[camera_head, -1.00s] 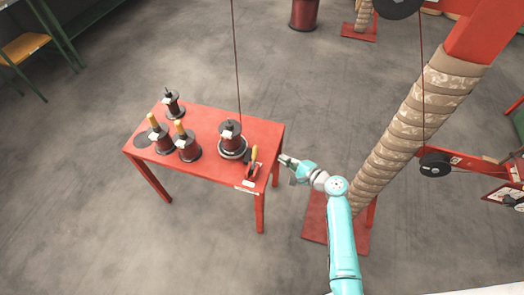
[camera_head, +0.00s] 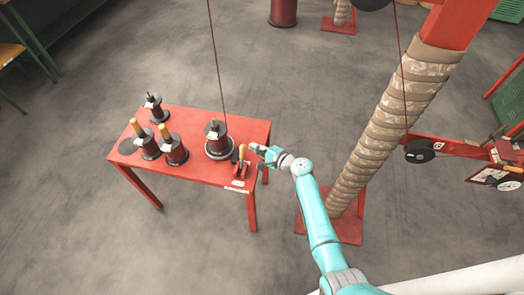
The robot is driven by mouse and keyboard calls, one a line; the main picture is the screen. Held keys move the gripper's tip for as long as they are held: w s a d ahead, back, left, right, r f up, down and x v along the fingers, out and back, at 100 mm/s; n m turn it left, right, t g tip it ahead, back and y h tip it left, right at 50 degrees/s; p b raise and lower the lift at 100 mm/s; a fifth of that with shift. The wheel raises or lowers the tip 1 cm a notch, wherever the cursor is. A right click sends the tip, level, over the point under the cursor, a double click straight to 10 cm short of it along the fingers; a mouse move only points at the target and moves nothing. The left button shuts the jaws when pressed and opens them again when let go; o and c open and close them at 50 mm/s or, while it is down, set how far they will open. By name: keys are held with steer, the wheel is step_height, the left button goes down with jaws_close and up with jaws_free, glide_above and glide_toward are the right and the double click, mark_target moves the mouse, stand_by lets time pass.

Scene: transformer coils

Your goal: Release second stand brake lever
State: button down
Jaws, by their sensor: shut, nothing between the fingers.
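A red table (camera_head: 203,176) stands left of centre in the head view. Near its right end a dark spool (camera_head: 216,131) sits on a round stand (camera_head: 219,151), with a thin wire running up from it. Just right of this stand is a small red brake lever (camera_head: 241,163) with a yellow handle, standing roughly upright. My gripper (camera_head: 256,149) is shut and empty, at the table's right edge just right of the lever. At this size I cannot tell whether it touches the lever.
Several more dark spools, such as one (camera_head: 173,151) with a tan handle, stand on the table's left part. A thick wrapped coil column (camera_head: 380,130) on a red base rises right of my arm. A red arm with a black pulley (camera_head: 419,151) is at the right. Grey floor in front is clear.

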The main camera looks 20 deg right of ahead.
mark_target(244, 152)
steer(key=shift+w+a+f, duration=0.1)
steer(key=shift+w+a, duration=0.15)
steer(key=shift+w, duration=0.2)
steer(key=shift+s+a+r, duration=1)
steer(key=shift+s+a, duration=0.25)
steer(key=shift+s+a+r, duration=0.15)
steer(key=shift+s+a+r+n+t, duration=0.2)
steer(key=shift+s+n+t, duration=0.2)
steer(key=shift+n, duration=0.1)
steer(key=shift+s+a+r+n+t, duration=0.25)
steer(key=shift+n+t, duration=0.15)
steer(key=shift+n, duration=0.1)
steer(key=shift+s+a+r, duration=0.15)
steer(key=shift+s+a, duration=0.05)
steer(key=shift+s, duration=0.05)
steer(key=s+a, duration=0.1)
steer(key=s, duration=0.1)
steer(key=s+a, duration=0.2)
steer(key=shift+s+a, duration=0.15)
steer(key=shift+s, duration=0.15)
